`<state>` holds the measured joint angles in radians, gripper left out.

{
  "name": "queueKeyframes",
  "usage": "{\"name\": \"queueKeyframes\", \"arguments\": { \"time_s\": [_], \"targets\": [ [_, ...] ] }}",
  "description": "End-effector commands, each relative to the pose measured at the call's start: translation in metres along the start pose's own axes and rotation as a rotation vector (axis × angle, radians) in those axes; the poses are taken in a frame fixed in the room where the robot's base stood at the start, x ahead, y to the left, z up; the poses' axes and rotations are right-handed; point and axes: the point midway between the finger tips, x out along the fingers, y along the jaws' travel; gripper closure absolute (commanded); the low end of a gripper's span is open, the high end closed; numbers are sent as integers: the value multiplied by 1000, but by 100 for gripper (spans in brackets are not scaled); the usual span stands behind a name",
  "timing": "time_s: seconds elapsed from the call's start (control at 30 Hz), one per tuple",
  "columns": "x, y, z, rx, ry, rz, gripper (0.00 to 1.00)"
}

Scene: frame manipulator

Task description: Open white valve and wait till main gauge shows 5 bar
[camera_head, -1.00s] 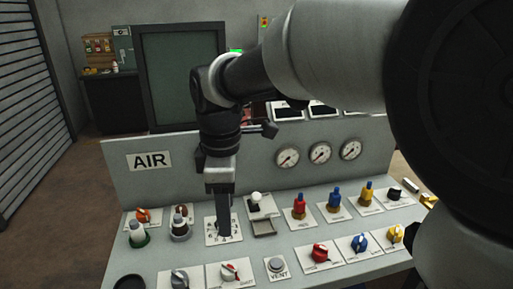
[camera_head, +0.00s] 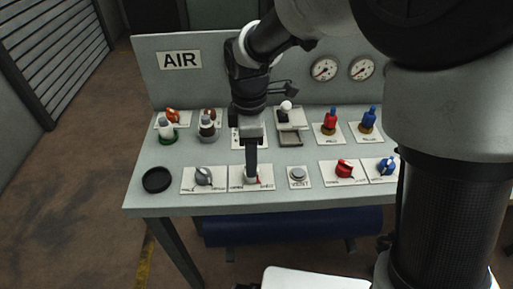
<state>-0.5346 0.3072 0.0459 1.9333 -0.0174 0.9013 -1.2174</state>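My gripper (camera_head: 252,176) points down at the front row of the AIR panel (camera_head: 300,207). Its fingers are over the white valve knob (camera_head: 251,181), on a white plate with a red mark. The fingers are seen edge-on and cover most of the knob, so I cannot tell whether they grip it. Two round dial gauges (camera_head: 324,69) (camera_head: 362,68) show on the back panel. They are too small to read exactly, and my arm hides the area to their right.
A grey knob (camera_head: 203,176) is left of the white valve, and a VENT button (camera_head: 297,175) is right of it. A red knob (camera_head: 344,169) and a blue knob (camera_head: 387,166) are further right. A white-tipped lever (camera_head: 286,106) stands behind.

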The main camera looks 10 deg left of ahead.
Motion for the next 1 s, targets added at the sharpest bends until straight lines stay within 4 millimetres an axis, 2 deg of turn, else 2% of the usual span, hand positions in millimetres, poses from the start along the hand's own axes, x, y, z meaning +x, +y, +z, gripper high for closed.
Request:
{"name": "queueKeyframes", "arguments": {
  "time_s": [0.03, 0.23, 0.4, 0.63, 0.67, 0.9, 1.0],
  "targets": [
    [12, -1, 0, -1, -2, -5, 48],
    [37, -1, 0, -1, -1, -3, 48],
    [45, 0, 0, 0, -1, -1, 48],
    [45, 0, 0, 0, 0, 0, 48],
    [45, 0, 0, 0, 0, 0, 50],
    [45, 0, 0, 0, 0, 0, 90],
    [45, 0, 0, 1, 0, 0, 90]
  ]
}}
